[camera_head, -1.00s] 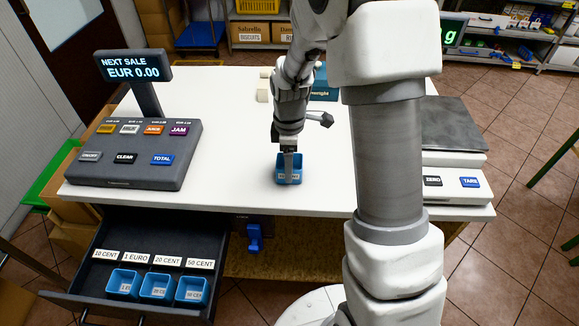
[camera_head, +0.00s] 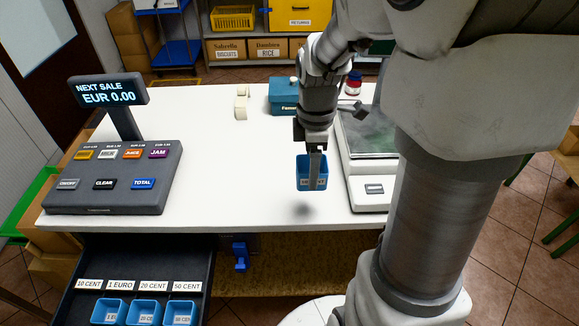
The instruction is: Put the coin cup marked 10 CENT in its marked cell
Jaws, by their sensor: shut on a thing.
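My gripper (camera_head: 315,166) is shut on a blue coin cup (camera_head: 303,172) and holds it upright above the white counter, near the front edge. A shadow lies on the counter below it. A finger covers part of the cup's label, so I cannot read it fully. The open dark drawer (camera_head: 140,256) at lower left has labels reading 10 CENT (camera_head: 89,285), 1 EURO (camera_head: 120,285), 20 CENT (camera_head: 153,286) and 50 CENT (camera_head: 187,286). Three blue cups (camera_head: 144,311) stand there, toward the right. The space at the left, below the 10 CENT label, shows no cup.
The cash register (camera_head: 112,178) stands on the counter above the drawer. A scale (camera_head: 371,190) is close to the right of the held cup. A teal box (camera_head: 283,96) stands at the back. The counter's middle is clear.

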